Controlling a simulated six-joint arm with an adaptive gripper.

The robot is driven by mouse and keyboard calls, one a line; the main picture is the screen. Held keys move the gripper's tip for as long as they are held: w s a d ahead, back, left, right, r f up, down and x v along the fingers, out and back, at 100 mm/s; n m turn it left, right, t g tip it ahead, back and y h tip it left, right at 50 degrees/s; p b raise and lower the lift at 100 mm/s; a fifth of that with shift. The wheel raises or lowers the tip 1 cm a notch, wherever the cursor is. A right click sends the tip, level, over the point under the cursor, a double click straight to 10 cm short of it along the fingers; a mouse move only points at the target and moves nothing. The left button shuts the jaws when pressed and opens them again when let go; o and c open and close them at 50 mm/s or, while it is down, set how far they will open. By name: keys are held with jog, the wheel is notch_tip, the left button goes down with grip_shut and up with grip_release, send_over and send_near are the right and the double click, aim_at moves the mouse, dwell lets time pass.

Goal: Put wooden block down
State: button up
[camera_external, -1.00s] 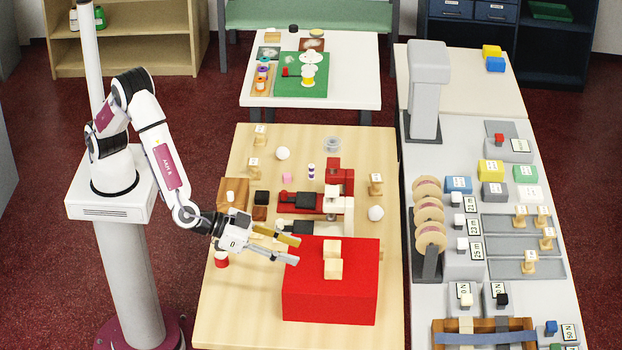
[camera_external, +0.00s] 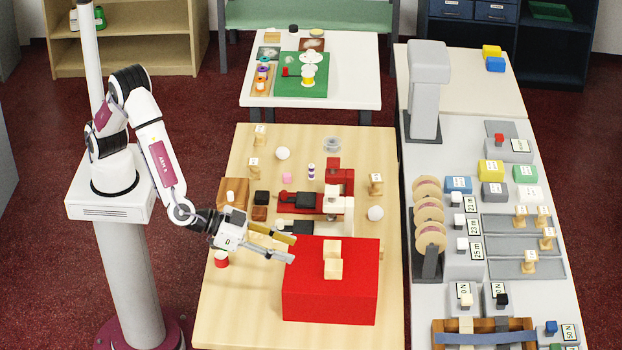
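Light wooden blocks (camera_external: 333,268) rest on top of the red box (camera_external: 330,304), close together near its middle; I cannot tell whether they are stacked or side by side. My gripper (camera_external: 287,249) is to the left of them, by the red box's upper left corner. Its two fingers are spread apart with nothing between them. One finger looks yellowish and the other grey. The gripper is clear of the wooden blocks.
Behind the red box stand a red and white machine (camera_external: 340,190) and black-topped pieces. A brown wooden box (camera_external: 233,191) is at the table's left. A small red and white item (camera_external: 221,259) stands below my wrist. The table's front left is clear.

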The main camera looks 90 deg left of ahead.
jog(key=a+r+g+h, duration=0.1)
jog(key=a+r+h, duration=0.4)
jog(key=r, duration=0.6)
jog(key=s+a+r+m+g, duration=0.2)
jog(key=s+a+r, duration=0.35)
jog(key=a, duration=0.35)
jog(key=s+a+f+n+g+y, duration=0.1)
jog(key=s+a+f+g+y, duration=0.1)
jog(key=s+a, duration=1)
jog(key=s+a+f+n+g+y, duration=0.1)
jog(key=s+a+f+g+y, duration=0.1)
jog(key=s+a, duration=1)
jog(key=s+f+y, duration=0.1)
jog(key=s, duration=0.3)
jog(key=shift+s+a+f+g, duration=0.25)
jog(key=shift+f+g, duration=0.05)
jog(key=shift+g, duration=0.1)
